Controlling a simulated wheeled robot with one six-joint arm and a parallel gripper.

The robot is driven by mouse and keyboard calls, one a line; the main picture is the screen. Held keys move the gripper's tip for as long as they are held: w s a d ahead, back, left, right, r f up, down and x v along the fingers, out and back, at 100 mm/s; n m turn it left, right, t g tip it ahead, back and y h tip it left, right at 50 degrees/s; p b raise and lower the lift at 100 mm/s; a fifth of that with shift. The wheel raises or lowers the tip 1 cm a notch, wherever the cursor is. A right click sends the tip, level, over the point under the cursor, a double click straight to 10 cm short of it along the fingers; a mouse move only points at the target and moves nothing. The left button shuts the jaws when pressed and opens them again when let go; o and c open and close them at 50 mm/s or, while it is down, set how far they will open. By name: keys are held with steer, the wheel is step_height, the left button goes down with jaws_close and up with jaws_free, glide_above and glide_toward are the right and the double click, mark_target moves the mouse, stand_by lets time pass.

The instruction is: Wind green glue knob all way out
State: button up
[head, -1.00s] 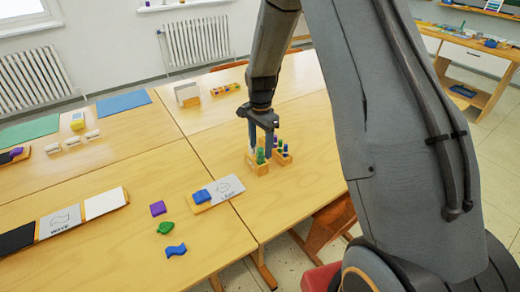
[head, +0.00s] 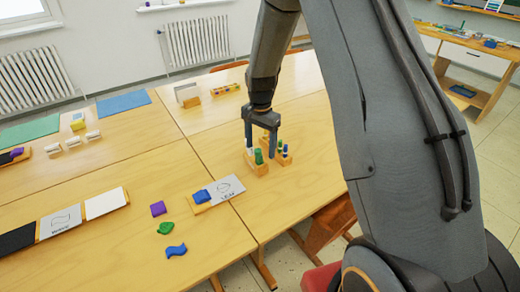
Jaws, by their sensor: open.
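The green glue stick (head: 259,156) stands upright in a small wooden block holder (head: 257,169) on the table. Its knob is too small to make out clearly. A white-and-blue stick (head: 250,151) stands beside it in the same holder. My gripper (head: 261,149) points down over this holder. Its two fingers are spread apart, one on each side of the green stick. I cannot tell whether either finger touches it.
A second wooden holder (head: 284,160) with green and blue sticks stands close on the right. A card tray with a blue piece (head: 203,196) lies in front. Purple (head: 158,208), green (head: 165,228) and blue (head: 176,250) pieces lie nearer.

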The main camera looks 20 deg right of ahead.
steer(key=n, duration=0.9)
steer(key=shift+p, duration=0.4)
steer(key=c, duration=1.5)
